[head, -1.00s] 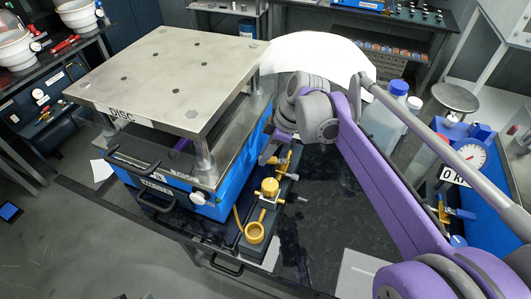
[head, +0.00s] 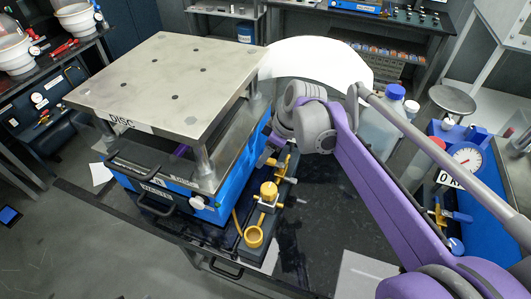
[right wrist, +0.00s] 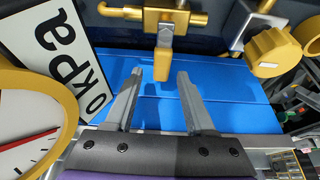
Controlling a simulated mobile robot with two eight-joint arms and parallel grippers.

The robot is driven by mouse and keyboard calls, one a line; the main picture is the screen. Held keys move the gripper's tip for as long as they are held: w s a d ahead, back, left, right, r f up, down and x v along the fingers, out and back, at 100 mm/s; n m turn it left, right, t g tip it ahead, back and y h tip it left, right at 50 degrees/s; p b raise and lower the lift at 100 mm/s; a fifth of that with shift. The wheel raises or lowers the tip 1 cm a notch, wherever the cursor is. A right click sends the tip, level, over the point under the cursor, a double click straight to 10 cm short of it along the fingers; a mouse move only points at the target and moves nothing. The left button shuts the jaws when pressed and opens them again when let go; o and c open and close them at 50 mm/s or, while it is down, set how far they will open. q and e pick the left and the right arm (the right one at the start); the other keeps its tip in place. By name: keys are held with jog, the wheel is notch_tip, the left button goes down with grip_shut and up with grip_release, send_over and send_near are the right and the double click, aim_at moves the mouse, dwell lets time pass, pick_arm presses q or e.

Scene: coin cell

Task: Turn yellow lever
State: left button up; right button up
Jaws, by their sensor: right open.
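The yellow lever (right wrist: 164,62) hangs from a brass valve fitting in the right wrist view, against a blue surface. My right gripper (right wrist: 158,75) is open there, with one grey fingertip on each side of the lever's end. I cannot tell whether either finger touches it. In the head view my right gripper (head: 266,157) is at the side of the blue press, by the dark block with brass fittings (head: 268,192). The wrist and fingers partly cover the lever area there. My left gripper is not in view.
In the right wrist view, a "0 kPa" sign (right wrist: 50,55) and a yellow-rimmed gauge (right wrist: 30,125) are close on the left, and a yellow knob (right wrist: 272,52) is on the right. The metal plate (head: 165,80) overhangs beside my arm. Bottles (head: 383,120) stand behind it.

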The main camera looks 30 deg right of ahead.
jog(key=v, duration=1)
jog(key=shift+s+d+r+p, duration=0.15)
jog(key=shift+r+p, duration=0.2)
jog(key=shift+p, duration=0.05)
jog(key=shift+f, duration=0.1)
